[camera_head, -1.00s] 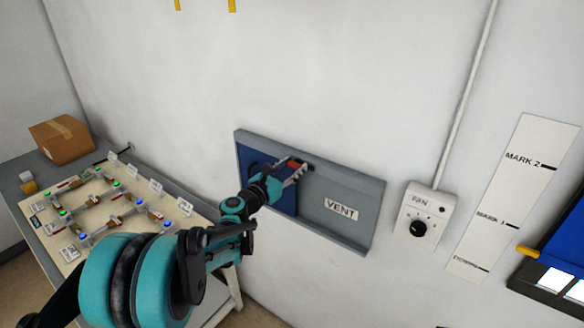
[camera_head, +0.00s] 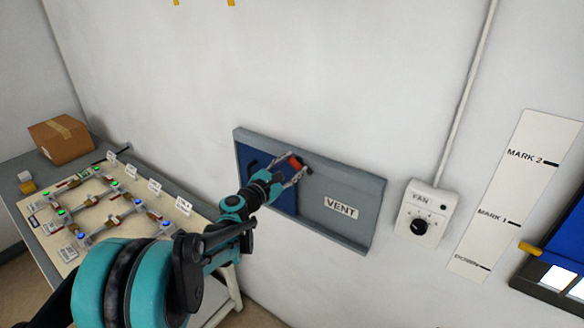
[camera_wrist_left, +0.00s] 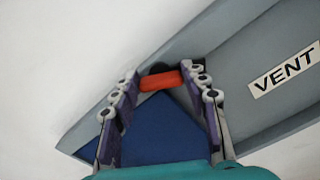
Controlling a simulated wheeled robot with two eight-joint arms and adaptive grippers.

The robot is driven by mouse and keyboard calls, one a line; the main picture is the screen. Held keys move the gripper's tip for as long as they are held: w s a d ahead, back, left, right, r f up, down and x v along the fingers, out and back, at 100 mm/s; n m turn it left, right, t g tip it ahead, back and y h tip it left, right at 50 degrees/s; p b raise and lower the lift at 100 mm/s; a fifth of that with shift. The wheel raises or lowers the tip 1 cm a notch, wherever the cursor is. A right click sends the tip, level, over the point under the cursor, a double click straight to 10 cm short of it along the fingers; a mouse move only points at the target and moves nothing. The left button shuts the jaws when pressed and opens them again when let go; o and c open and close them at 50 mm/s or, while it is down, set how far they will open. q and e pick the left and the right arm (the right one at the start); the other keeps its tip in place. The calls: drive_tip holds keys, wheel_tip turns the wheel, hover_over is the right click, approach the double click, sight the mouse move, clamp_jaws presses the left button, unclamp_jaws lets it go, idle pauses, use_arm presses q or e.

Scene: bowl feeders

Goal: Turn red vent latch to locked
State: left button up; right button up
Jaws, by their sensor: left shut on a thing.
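The red vent latch (camera_head: 294,161) is a short red bar on the upper part of the grey vent panel (camera_head: 350,190). My left gripper (camera_head: 299,168) reaches it from the lower left, with one finger on each side. In the left wrist view the red latch (camera_wrist_left: 161,81) lies crosswise between the two fingertips, in front of a dark round pivot. The latch's ends are partly covered by the fingers. A blue plate (camera_head: 283,200) sits behind the gripper on the panel's left. My right gripper is not in view.
A white VENT label (camera_head: 341,207) is on the panel. A fan box (camera_head: 420,218) with a black knob is on the wall to its right. A bench (camera_head: 42,232) with a board of small lights and a cardboard box (camera_head: 62,139) stands at left.

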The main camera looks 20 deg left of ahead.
use_arm(q)
drive_tip(key=m+b, duration=0.1)
drive_tip(key=m, duration=0.5)
drive_tip(key=shift+d+f, duration=0.1)
drive_tip(key=shift+f, duration=0.05)
drive_tip(key=m, duration=0.6)
drive_tip(key=shift+f+b, duration=0.1)
drive_tip(key=shift+b, duration=0.2)
drive_tip(key=o, duration=1.2)
drive_tip(key=shift+c, duration=0.2)
drive_tip(key=shift+s, duration=0.1)
drive_tip(key=v, duration=1.2)
drive_tip(key=shift+d, duration=0.1)
